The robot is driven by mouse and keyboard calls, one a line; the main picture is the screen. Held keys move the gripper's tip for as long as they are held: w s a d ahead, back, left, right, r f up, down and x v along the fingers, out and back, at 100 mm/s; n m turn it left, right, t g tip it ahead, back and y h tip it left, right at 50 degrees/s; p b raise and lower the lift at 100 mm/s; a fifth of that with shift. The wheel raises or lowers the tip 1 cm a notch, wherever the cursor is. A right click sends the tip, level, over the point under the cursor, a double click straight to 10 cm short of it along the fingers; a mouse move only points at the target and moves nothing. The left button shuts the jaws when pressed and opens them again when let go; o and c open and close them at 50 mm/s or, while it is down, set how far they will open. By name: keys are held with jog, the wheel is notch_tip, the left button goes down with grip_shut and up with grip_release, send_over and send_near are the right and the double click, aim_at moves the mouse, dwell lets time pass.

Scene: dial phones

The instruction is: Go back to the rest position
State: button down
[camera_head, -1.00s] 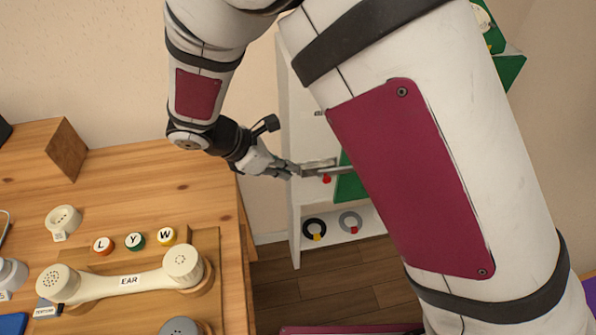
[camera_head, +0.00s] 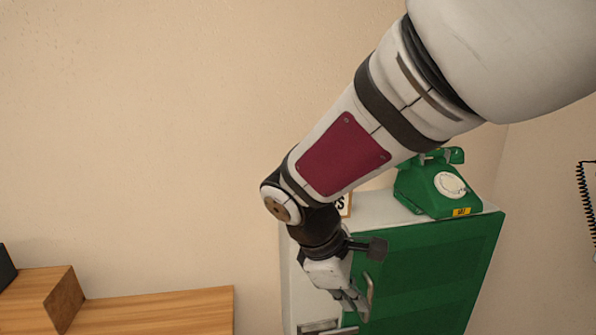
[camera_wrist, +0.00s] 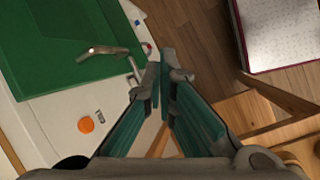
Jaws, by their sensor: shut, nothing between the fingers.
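My gripper (camera_head: 352,303) hangs at the end of my bent arm, in front of the white cabinet (camera_head: 297,290) with the green door (camera_head: 425,275). Its fingers are closed with nothing between them. In the wrist view my gripper (camera_wrist: 163,72) points down past the cabinet's front, with the fingertips together. The green door also shows there at upper left (camera_wrist: 60,45), with a metal handle (camera_wrist: 103,52) close to the fingertips. I cannot tell whether the fingers touch the cabinet.
A green dial phone (camera_head: 437,188) stands on the cabinet top. A wooden desk (camera_head: 165,312) is at lower left. In the wrist view, wooden floor (camera_wrist: 200,35) lies beside the cabinet, with a white-topped, red-edged object (camera_wrist: 285,30) at upper right. A coiled cord (camera_head: 588,195) hangs at the right.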

jog(key=s+d+r+m+t+y+p, duration=0.1)
jog(key=s+d+r+m+p, duration=0.1)
jog(key=s, duration=0.4)
jog(key=s+d+r+m+t+y+p, duration=0.1)
jog(key=s+d+r+m+y+p, duration=0.1)
jog(key=s+d+r+m, duration=0.2)
jog(key=s+d+r+m+y+p, duration=0.1)
jog(key=s+d+r+m, duration=0.3)
jog(key=s+r+m, duration=0.4)
jog(key=shift+s+r+t+y+p, duration=0.25)
jog(key=shift+s+t+y+p, duration=0.25)
jog(key=shift+s, duration=0.75)
jog(key=shift+d, duration=0.1)
